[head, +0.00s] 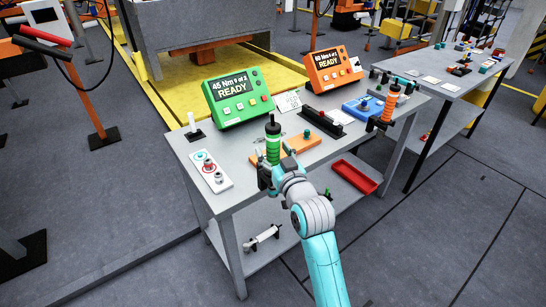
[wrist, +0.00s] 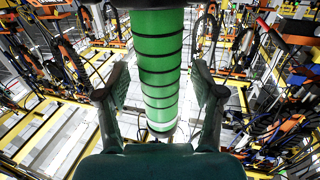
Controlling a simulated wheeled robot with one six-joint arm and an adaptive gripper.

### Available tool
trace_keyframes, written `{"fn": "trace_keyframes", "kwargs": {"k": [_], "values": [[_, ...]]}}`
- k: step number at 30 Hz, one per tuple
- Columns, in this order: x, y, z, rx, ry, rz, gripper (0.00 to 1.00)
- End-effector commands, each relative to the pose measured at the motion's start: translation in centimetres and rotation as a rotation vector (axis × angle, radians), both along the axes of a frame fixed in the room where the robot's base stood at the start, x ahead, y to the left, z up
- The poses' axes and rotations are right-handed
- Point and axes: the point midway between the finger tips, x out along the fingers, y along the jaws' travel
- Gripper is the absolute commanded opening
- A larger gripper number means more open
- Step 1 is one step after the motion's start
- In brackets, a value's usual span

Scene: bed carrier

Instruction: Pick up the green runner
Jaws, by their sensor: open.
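The green runner (head: 273,148) is a green cylinder with dark bands and a black top. It stands upright near the front edge of the grey bench, beside the green "45 Nm READY" controller (head: 238,97). My gripper (head: 267,175) is at the runner, low on its body. In the wrist view the runner (wrist: 158,50) hangs between the two fingers of my open gripper (wrist: 160,85), with a visible gap on each side. The runner's lower part is partly hidden by my gripper in the head view.
An orange runner (head: 390,103) stands at the right end of the bench (head: 215,190), near a blue block (head: 362,107) and an orange controller (head: 335,70). An orange block (head: 300,142) lies just right of the green runner.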

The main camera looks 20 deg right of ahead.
Motion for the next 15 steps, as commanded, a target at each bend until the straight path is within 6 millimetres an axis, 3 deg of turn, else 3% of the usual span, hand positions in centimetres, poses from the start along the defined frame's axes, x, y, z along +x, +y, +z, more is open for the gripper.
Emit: {"fn": "trace_keyframes", "kwargs": {"k": [9,15], "values": [[0.46,0.03,0.03,0.0,-0.001,0.0,0.65],[0.44,0.02,0.02,0.0,-0.001,0.0,0.15]]}}
